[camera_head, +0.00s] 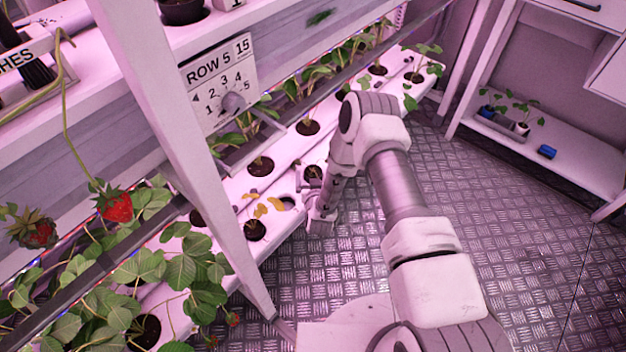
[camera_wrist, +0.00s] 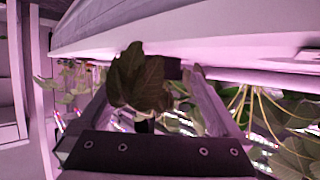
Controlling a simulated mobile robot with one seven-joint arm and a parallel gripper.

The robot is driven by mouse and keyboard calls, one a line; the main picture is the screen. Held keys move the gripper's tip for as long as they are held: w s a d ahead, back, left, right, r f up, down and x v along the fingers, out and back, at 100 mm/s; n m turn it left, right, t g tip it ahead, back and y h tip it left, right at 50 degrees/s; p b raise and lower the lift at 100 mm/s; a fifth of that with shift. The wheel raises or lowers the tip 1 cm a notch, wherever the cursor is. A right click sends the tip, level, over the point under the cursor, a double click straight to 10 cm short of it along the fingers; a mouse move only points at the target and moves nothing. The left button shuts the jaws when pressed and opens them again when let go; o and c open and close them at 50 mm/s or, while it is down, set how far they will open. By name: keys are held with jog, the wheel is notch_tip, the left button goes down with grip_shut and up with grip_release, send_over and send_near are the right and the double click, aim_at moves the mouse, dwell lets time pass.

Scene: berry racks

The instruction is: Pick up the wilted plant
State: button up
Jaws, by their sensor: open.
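The wilted plant (camera_head: 268,207), with yellow drooping leaves, stands in the lower white shelf channel in the head view. My gripper (camera_head: 320,222) is at the shelf's front edge, just right of it. In the wrist view my open gripper (camera_wrist: 150,82) has a finger on each side. A dark, dull leaf (camera_wrist: 140,80) shows between the fingers. I cannot tell which plant that leaf belongs to, or whether it touches a finger.
Green plants (camera_head: 310,85) stand along the lower shelf (camera_head: 225,187) behind my arm. Strawberry plants (camera_head: 150,265) crowd the near left. A white rack post (camera_head: 170,130) rises left of the wilted plant. The metal floor (camera_head: 510,230) is clear on the right.

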jog(key=shift+b+x, duration=0.3)
jog(key=shift+x, duration=0.9)
jog(key=c, duration=1.4)
